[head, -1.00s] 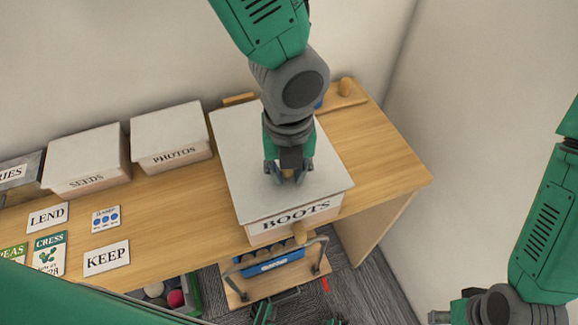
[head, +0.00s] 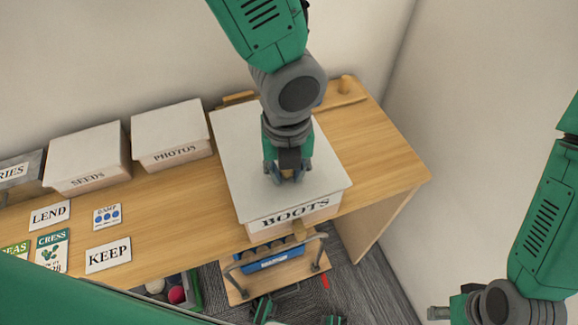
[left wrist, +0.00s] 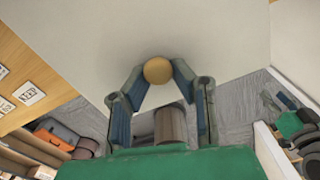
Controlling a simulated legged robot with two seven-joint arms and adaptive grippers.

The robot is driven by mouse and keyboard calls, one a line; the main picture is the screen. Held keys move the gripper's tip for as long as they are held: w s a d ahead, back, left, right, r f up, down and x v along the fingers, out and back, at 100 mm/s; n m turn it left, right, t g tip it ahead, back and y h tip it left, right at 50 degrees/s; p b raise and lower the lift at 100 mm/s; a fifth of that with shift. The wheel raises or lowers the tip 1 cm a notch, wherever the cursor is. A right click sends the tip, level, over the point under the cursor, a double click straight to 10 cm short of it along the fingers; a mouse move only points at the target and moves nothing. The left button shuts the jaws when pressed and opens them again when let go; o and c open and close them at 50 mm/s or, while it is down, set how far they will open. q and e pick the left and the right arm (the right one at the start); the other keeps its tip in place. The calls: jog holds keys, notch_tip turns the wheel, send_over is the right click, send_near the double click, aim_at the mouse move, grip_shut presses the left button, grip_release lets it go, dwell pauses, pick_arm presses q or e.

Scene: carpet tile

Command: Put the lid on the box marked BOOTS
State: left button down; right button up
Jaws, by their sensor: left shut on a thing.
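The box marked BOOTS (head: 297,217) stands near the desk's right part, its labelled front facing me. A pale grey lid (head: 240,150) covers its top, lined up with it, its front edge just above the lettering. I cannot tell whether the lid is fully seated or slightly above the rim. My left gripper (head: 287,175) is over the lid's middle, pointing down. In the left wrist view its fingers are shut on the lid's round wooden knob (left wrist: 158,70). My right gripper (head: 440,314) is at the lower right, away from the box; its fingers are unclear.
Lidded boxes marked SEEDS (head: 87,165) and PHOTOS (head: 170,140) stand to the left. Cards, including LEND (head: 50,216) and KEEP (head: 108,255), lie on the desk (head: 380,150). A trolley with a blue crate (head: 270,261) stands below the front edge.

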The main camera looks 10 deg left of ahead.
pick_arm(q)
jog(key=shift+f, duration=0.55)
dwell(1.0)
jog(key=c, duration=1.3)
grip_release()
jog(key=shift+r, duration=0.3)
notch_tip(320, 180, up, 11)
jog(key=shift+r, duration=0.15)
